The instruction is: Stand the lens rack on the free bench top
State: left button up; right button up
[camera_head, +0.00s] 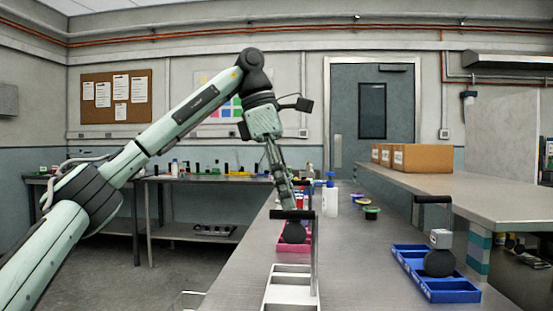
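My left arm reaches in from the left, and its gripper (288,204) points down over the bench. Its fingertips meet a black bar handle (292,215) in the picture; whether they grip it, I cannot tell. A thin upright post runs down from the handle's right end to a white compartmented tray (291,269). A dark ball (294,232) shows under the handle, in front of a pink-red tray (306,245). At right, a blue tray (412,270) holds a dark ball and a grey block under another black handle (432,199). Which is the lens rack is unclear. My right gripper is out of view.
The metal bench top (365,270) is clear between the white and blue trays. A white bottle (330,198) and small coloured pots (371,213) stand farther back. A raised shelf (460,187) with cardboard boxes (420,158) lies at right.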

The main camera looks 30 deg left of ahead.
pick_arm(q)
jog(key=v, duration=0.7)
jog(key=shift+a+r, duration=0.2)
jog(key=shift+r, duration=0.15)
jog(key=shift+s, duration=0.1)
